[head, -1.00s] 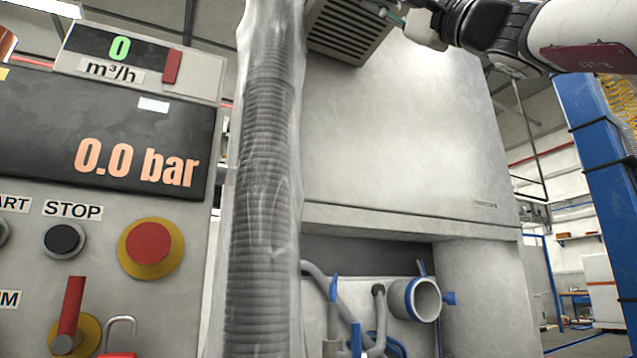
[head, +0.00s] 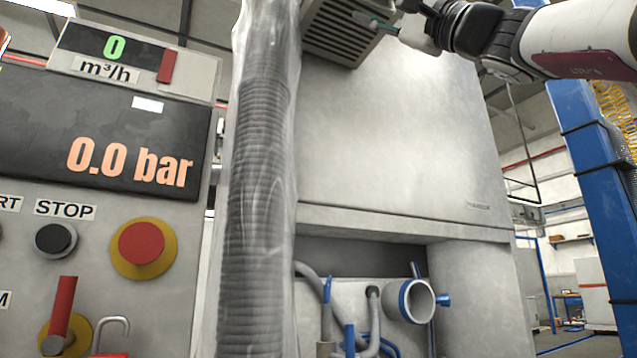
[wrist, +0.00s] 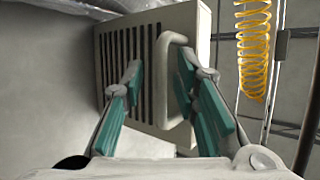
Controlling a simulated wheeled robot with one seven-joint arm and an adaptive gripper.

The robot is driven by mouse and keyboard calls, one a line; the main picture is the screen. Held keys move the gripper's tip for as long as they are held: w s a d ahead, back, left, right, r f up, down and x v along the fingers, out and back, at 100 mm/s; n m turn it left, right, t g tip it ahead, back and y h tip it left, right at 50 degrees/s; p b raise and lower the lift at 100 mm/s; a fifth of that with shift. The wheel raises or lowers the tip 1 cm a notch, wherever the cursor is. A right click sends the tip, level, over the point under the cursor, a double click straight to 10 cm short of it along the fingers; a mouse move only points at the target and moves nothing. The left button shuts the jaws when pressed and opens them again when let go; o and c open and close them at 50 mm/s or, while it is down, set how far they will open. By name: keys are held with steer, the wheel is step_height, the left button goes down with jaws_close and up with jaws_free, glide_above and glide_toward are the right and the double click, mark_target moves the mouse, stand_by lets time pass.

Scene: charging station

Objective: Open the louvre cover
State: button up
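The louvre cover (head: 345,32) is a beige slatted box high on the grey cabinet, at the top of the head view. In the wrist view the louvre cover (wrist: 119,45) shows dark vertical slats. Its pale loop handle (wrist: 161,88) is on the right side of its face. My gripper (wrist: 157,68) is open, with teal-padded fingers spread. One bar of the handle shows between the fingers, and the right fingertip overlaps the loop. I cannot tell whether they touch. In the head view my gripper (head: 375,22) overlaps the cover's right part.
A wrapped ribbed hose (head: 258,200) runs vertically left of the cover. A control panel (head: 95,150) with a 0.0 bar display stands at the left. A blue post (head: 592,140) is at the right. A yellow coiled hose (wrist: 253,50) hangs right of the cover.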

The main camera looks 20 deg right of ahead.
steer(key=v, duration=1.2)
stand_by(0.3)
